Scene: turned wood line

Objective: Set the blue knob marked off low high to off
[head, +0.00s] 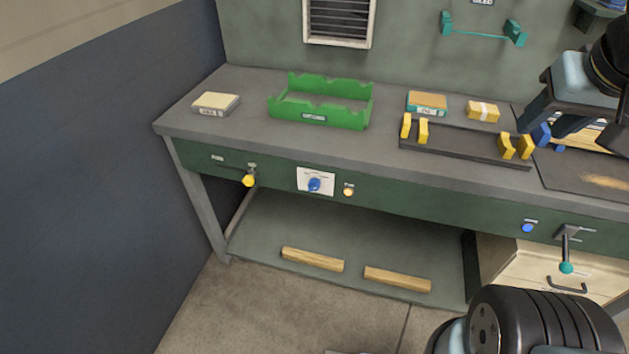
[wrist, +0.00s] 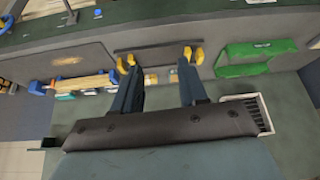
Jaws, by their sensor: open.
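The blue knob (head: 314,184) sits on a white plate (head: 325,177) on the dark green front of the bench, left of centre in the head view. The plate's marks and the knob's pointer are too small to read. I cannot make out this knob in the wrist view. My gripper is at the upper right of the head view, above the right part of the bench and well away from the knob. In the wrist view my gripper (wrist: 157,72) has its two fingers apart with nothing between them.
A yellow knob (head: 248,180) and a yellow button (head: 348,190) flank the plate. A blue button (head: 527,228) and a teal-tipped lever (head: 566,266) are farther right. A green tray (head: 318,123) and a dark rack with yellow holders (head: 465,143) stand on the bench top.

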